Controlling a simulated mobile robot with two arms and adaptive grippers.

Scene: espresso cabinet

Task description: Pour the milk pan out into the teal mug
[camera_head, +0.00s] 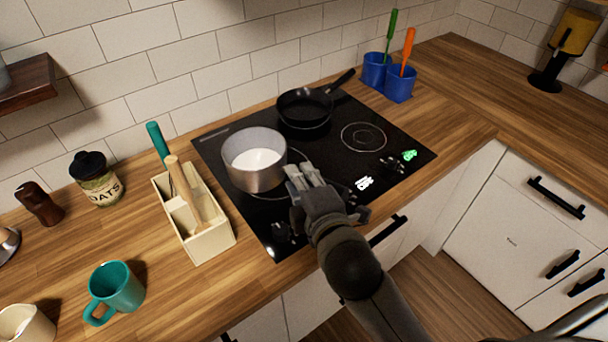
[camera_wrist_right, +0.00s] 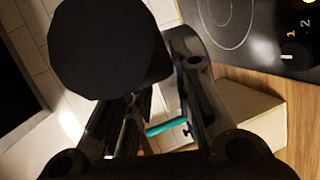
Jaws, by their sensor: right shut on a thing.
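The milk pan (camera_head: 233,173), a light grey pot with white milk (camera_head: 258,161) inside, is upright over the left part of the black cooktop. I cannot tell whether its base touches the glass. My right gripper (camera_head: 304,178) is at the pan's right side, shut on its handle, which the fingers hide. In the right wrist view a large dark rounded shape (camera_wrist_right: 110,50) covers much of the space by the fingers. The teal mug (camera_head: 119,287) stands upright on the counter at lower left, its handle toward the lower left. My left gripper is out of view.
A cream utensil box (camera_head: 213,243) stands between pan and mug, with a teal-handled tool (camera_head: 158,143) and wooden tools rising from it. A black frying pan (camera_head: 304,108) sits behind on the cooktop (camera_head: 345,165). An oats jar (camera_head: 97,182) and cream mug (camera_head: 22,324) are left.

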